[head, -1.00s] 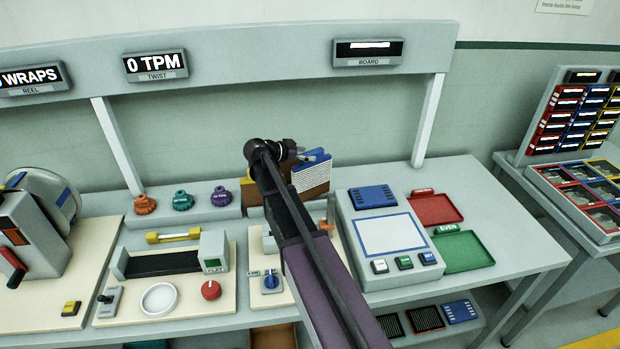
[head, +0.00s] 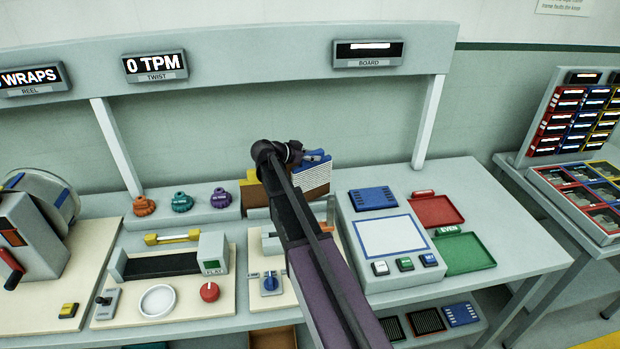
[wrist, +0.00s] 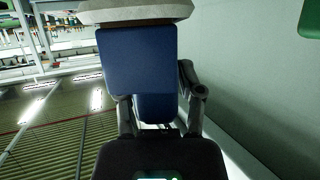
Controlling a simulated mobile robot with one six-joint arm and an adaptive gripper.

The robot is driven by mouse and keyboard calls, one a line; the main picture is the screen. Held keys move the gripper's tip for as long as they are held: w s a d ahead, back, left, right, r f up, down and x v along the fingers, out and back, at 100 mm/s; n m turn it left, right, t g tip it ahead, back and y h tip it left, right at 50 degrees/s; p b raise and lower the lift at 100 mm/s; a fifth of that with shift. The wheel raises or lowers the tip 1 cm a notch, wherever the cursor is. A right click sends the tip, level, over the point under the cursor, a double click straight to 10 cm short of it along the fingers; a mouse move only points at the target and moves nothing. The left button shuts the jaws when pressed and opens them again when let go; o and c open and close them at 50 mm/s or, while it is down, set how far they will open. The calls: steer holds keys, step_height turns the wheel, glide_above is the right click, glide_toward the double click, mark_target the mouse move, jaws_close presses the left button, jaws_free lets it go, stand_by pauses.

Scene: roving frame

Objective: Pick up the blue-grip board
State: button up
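The blue-grip board (head: 316,180) stands upright at the back of the bench in the head view. It has a pale striped face and a blue upper part. My gripper (head: 318,157) is at its top edge, and the arm partly hides the board. In the wrist view a large blue part (wrist: 137,60) of the board fills the space ahead of my gripper (wrist: 155,85). The fingers stand apart; the right one is beside the blue part and the left one is partly hidden behind it. I cannot tell whether they touch it.
A brown-yellow board (head: 255,190) stands just left of the blue one. The board tester (head: 390,237) is to the right, with a red tray (head: 437,209) and a green tray (head: 465,252) beside it. Orange, teal and purple knobs stand left.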

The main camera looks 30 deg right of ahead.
jaws_close()
steer(key=shift+r, duration=0.1)
step_height(320, 180, up, 10)
steer(key=p, duration=1)
stand_by(0.6)
